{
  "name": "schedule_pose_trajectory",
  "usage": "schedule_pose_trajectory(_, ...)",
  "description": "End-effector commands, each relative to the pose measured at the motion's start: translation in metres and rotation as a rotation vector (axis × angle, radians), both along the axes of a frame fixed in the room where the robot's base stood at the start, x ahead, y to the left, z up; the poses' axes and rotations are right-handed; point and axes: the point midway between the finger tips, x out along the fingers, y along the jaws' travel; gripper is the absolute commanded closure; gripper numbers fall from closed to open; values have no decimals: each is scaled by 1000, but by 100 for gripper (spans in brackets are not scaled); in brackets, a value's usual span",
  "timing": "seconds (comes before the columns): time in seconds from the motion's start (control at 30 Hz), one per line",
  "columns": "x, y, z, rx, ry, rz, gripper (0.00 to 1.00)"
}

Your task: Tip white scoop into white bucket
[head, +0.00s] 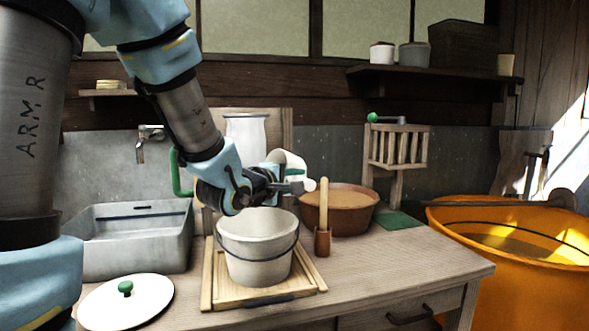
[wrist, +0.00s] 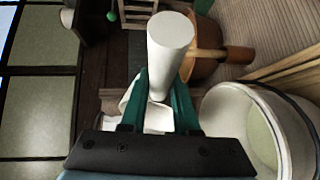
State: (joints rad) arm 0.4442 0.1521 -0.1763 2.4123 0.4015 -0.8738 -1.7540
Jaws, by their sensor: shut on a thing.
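My gripper (head: 300,186) is above the back right rim of the white bucket (head: 257,262). In the wrist view its two green fingers (wrist: 163,95) are shut on a white rounded handle, which I take to be part of the white scoop (wrist: 170,45). More white shows behind the fingers. In the head view the scoop (head: 292,163) is a white curved shape, partly hidden by my gripper. I cannot tell what is in it or exactly how it is tilted. The bucket stands upright and open; its pale inside shows in the wrist view (wrist: 250,125), to the right of the fingers.
The bucket stands on a wooden frame (head: 207,285) on the table. A white lid (head: 125,305) lies front left, near a grey sink (head: 140,245). An orange tub (head: 520,285) stands right.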

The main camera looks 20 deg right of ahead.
Motion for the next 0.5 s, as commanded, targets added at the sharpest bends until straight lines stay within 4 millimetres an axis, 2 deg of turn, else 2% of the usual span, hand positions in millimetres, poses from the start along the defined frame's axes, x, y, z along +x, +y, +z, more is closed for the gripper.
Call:
schedule_pose_trajectory(0.03,0,-3,11,29,7,-1,100)
schedule_pose_trajectory(0.27,2,-11,18,181,40,-1,100)
schedule_pose_trajectory(0.5,4,-22,18,406,86,-3,100)
